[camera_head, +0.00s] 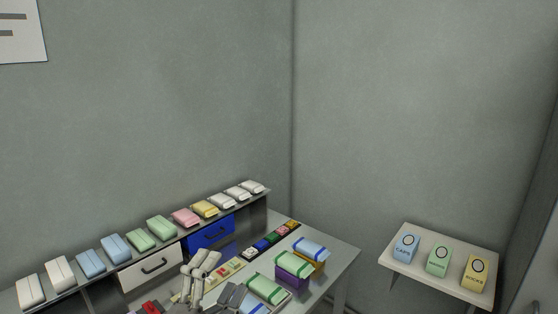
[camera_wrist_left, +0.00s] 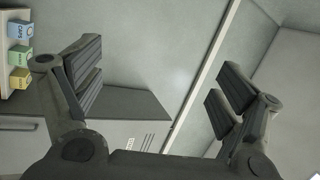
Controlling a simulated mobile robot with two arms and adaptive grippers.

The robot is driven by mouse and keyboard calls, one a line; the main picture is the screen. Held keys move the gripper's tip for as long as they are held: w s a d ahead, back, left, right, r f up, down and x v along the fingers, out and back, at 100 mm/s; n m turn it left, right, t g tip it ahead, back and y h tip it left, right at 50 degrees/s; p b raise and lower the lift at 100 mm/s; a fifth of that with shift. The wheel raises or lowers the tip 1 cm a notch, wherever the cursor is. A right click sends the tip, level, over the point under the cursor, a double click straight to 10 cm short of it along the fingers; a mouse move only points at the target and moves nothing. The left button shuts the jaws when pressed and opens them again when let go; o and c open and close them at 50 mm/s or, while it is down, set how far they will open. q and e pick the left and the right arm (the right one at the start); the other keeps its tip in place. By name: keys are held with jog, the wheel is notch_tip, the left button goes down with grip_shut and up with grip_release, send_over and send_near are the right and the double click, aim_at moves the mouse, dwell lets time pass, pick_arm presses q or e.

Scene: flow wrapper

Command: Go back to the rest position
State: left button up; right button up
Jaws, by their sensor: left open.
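My left gripper (camera_head: 232,297) is low in the head view, over the front part of the work table (camera_head: 342,258), with pale arm links just left of it. In the left wrist view the same gripper (camera_wrist_left: 155,88) has its two dark padded fingers wide apart. Nothing is between them; grey wall and a grey box-like surface show behind. My right gripper is in neither view.
A shelf along the table's back carries several coloured packs (camera_head: 161,226). Below are a white drawer (camera_head: 150,271) and a blue drawer (camera_head: 211,233). Wrapped packs (camera_head: 266,288) lie near the gripper. A side table (camera_head: 443,264) at right holds three labelled boxes.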

pick_arm(q)
jog(key=s+a+f+n+g+y, duration=0.3)
jog(key=a+f+n+y, duration=0.2)
jog(key=f+n, duration=0.25)
jog(key=s+a+f+n+g+y, duration=0.3)
jog(key=a+f+n+y, duration=0.3)
jog(key=f+n, duration=0.15)
jog(key=s+d+f+n+g+h, duration=0.1)
jog(key=s+f+n+g, duration=0.1)
jog(key=s+f+g, duration=0.55)
jog(key=s+f+n+g+h, duration=0.1)
jog(key=s+f+n+g, duration=0.15)
jog(key=s+f, duration=0.85)
jog(key=s+f+m+g+b, duration=0.1)
jog(key=s+f, duration=0.1)
jog(key=f, duration=1)
jog(key=s+f+g+b, duration=0.1)
jog(key=s+f, duration=0.1)
jog(key=f, duration=1)
jog(key=s+a+f+b, duration=0.1)
jog(key=s+a+f, duration=0.1)
jog(key=s+f, duration=1.4)
jog(key=shift+s+a+f+g+y, duration=0.3)
jog(key=shift+s+a+f+g, duration=0.05)
jog(key=shift+s+f+g, duration=0.1)
